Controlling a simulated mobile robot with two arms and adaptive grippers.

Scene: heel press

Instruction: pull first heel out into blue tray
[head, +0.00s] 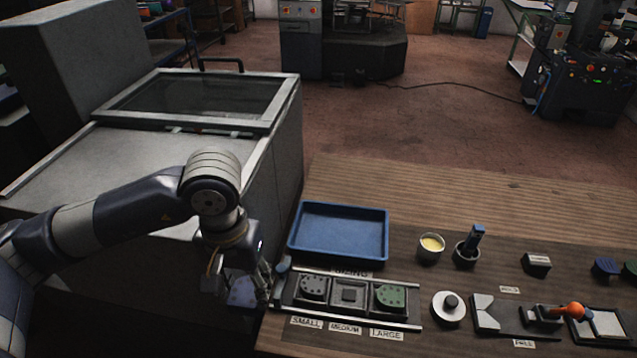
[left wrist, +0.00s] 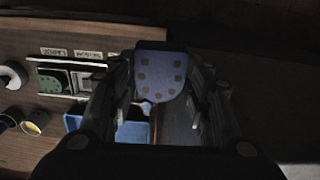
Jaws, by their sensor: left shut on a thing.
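My left gripper (head: 262,284) is at the table's left edge, just left of the mould strip (head: 372,317). It is shut on a blue heel (head: 241,292), a flat rounded piece. In the left wrist view the heel (left wrist: 163,76) shows several dark dots and sits between the fingers. The blue tray (head: 338,256) lies behind the mould strip, right of the gripper, and appears empty; part of it shows in the left wrist view (left wrist: 130,132). The strip has a grey dotted piece (head: 313,288) at SMALL, a grey square at MEDIUM and a green dotted piece (head: 389,296) at LARGE.
A grey machine (head: 270,190) with a framed lid stands left of the table. A cup of yellow stuff (head: 431,246), a pot with a blue-handled tool (head: 468,250), a white round part (head: 448,308) and an orange-knobbed lever (head: 574,311) stand to the right.

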